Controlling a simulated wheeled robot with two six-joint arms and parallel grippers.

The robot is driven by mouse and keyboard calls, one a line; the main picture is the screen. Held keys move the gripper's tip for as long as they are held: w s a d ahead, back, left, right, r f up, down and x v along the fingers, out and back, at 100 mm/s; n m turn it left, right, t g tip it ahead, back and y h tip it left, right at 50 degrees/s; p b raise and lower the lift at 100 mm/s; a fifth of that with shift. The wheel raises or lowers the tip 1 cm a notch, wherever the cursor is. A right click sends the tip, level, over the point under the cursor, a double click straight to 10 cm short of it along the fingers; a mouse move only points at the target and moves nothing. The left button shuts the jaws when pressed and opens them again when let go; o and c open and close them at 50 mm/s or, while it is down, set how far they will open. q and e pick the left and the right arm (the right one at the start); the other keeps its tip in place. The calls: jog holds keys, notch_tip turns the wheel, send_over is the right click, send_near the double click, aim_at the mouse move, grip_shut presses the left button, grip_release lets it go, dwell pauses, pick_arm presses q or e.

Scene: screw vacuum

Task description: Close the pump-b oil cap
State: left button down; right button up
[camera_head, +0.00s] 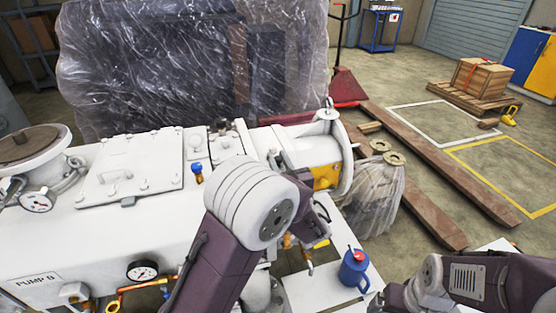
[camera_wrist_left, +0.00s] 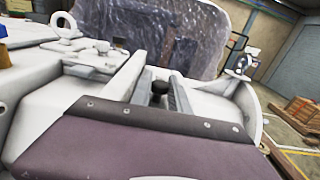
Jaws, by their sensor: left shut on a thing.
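The white pump (camera_head: 80,230), labelled PUMP B, fills the left and middle of the head view. In the left wrist view, my left gripper (camera_wrist_left: 161,88) has its two grey fingers on either side of a dark round cap (camera_wrist_left: 159,87) and is shut on it. The cap is low against the white pump body; whether it is fully seated cannot be told. In the head view, my left arm's white joint hides most of the gripper and the cap. My right arm shows at the bottom right of the head view; its gripper is out of view.
A blue-handled valve (camera_head: 197,170) stands on the pump. A blue oil can (camera_head: 354,270) with a red top sits on a white surface at the lower right. Plastic-wrapped equipment (camera_head: 190,70) stands behind. A red pallet jack (camera_head: 343,88) and wooden crate (camera_head: 480,78) are farther back.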

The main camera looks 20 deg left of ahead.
pick_arm(q)
jog(key=c, duration=1.3)
grip_release()
jog(key=shift+o, duration=0.2)
jog(key=shift+s+d, duration=0.1)
jog(key=p+v, duration=0.1)
jog(key=v, duration=0.8)
